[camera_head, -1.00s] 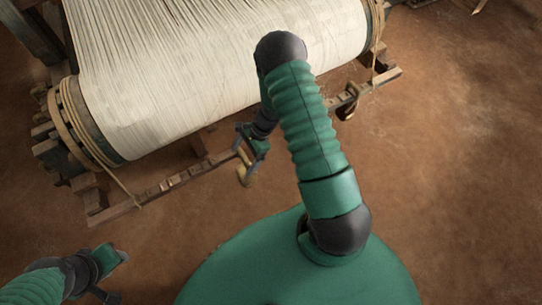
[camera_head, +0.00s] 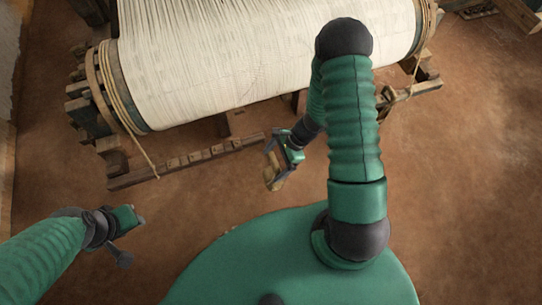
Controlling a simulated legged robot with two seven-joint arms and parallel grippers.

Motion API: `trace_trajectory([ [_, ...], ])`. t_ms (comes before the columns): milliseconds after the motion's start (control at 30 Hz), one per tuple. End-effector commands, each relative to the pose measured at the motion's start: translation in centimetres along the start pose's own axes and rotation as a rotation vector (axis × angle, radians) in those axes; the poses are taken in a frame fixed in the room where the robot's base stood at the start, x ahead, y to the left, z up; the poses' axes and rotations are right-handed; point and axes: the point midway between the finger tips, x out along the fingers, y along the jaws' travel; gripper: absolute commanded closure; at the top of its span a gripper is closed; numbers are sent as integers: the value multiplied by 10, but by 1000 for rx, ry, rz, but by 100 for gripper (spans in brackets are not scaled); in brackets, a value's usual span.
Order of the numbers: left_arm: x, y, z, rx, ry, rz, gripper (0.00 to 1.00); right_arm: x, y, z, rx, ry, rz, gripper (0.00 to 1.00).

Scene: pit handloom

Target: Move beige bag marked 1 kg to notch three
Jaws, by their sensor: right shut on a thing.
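My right gripper (camera_head: 275,157) is shut on a small beige bag (camera_head: 274,178), on the near side of the loom's notched bar (camera_head: 190,160). The bag looks apart from the bar. Any marking on it is too small to read. The bar carries several small notched blocks along its left part; my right arm hides part of its right side. My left gripper (camera_head: 128,228) is at the lower left, away from the loom; its jaw opening is not clear.
The loom's roller with pale warp threads (camera_head: 220,60) fills the top. A cord (camera_head: 141,150) hangs from its left end to the bar. A dark brown hanging thing (camera_head: 387,108) is at the bar's right. The earthen floor (camera_head: 470,200) is clear at the right.

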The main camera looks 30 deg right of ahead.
Motion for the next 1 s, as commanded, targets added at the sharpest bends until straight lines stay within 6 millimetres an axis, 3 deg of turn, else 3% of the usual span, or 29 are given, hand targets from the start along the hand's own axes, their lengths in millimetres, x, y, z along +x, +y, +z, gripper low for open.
trace_trajectory([
  [700, 35, 0, 8, 0, 0, 0, 64, -4, 64, 2, 0, -2, -1, 81],
  [1000, 40, 0, 9, 1, 0, 0, 64, -7, 76, 4, -1, -2, 0, 81],
])
